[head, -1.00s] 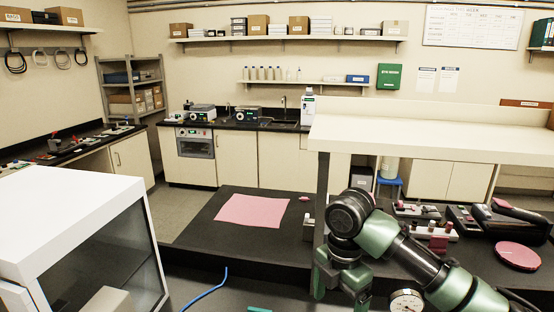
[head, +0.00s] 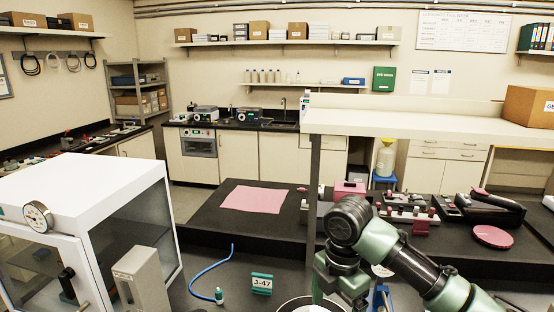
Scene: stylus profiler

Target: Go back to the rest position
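My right arm (head: 400,250) comes in from the lower right. Its dark elbow joint (head: 350,220) stands in front of the bench, and a green link hangs down from it toward the bottom edge. Neither gripper's fingers show, so I cannot see whether they hold anything. My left arm is not in view. The task names no object to handle.
A white glass-fronted cabinet (head: 85,185) stands at left with a round gauge (head: 38,217). A pink mat (head: 258,198) lies on the black bench (head: 200,222). A pale raised shelf (head: 420,124) spans the right. A J-47 sign (head: 262,284) and blue tube (head: 200,292) are in front.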

